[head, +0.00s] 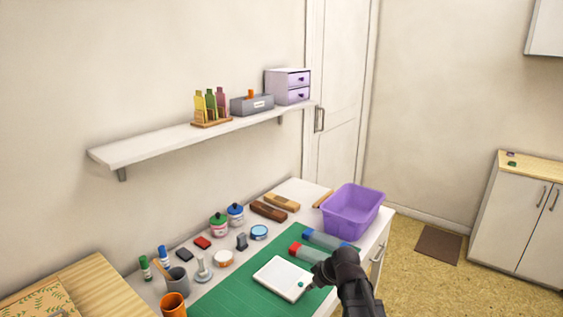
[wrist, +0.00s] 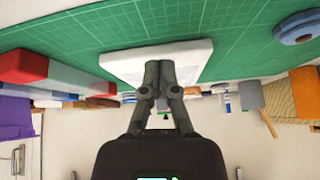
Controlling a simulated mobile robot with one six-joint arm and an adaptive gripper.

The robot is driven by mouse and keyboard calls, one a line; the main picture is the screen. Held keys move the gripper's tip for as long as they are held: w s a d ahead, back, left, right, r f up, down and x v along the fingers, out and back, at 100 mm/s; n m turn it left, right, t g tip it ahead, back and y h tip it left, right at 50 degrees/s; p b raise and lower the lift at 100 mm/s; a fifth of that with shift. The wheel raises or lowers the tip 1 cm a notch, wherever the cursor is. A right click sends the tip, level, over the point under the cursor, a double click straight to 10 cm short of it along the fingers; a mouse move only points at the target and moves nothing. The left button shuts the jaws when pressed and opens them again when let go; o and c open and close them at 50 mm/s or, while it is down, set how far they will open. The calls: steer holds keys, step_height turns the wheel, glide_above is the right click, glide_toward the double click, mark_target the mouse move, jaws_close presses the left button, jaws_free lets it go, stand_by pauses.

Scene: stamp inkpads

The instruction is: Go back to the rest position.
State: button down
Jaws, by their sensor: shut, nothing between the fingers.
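My gripper (head: 314,282) is at the right side of the white pad (head: 278,277), over the green mat (head: 232,288). In the wrist view the fingers of my gripper (wrist: 165,72) are together and empty, in front of the white pad (wrist: 118,64). I cannot tell whether the fingertips touch the pad. A small green mark shows on the pad by the fingers in the head view. My arm hides part of the mat and desk at the lower right.
A red-ended grey block (head: 305,253) and a blue-ended one (head: 325,239) lie behind my gripper. A purple bin (head: 350,222) stands at the desk's right rear. Jars, inkpads and an orange cup (head: 173,305) stand left. A wall shelf (head: 150,147) hangs above.

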steer(key=s+d+f+m+g+h, duration=0.1)
steer(key=s+d+m+g+h, duration=0.1)
steer(key=s+d+m, duration=0.3)
steer(key=s+d+f+m+g+h, duration=0.2)
steer(key=s+m+h, duration=0.15)
steer(key=s, duration=0.35)
step_height(320, 180, up, 14)
steer(key=p, duration=1.4)
steer(key=shift+m+y, duration=0.35)
steer(key=shift+s+d, duration=0.1)
steer(key=shift+s, duration=0.05)
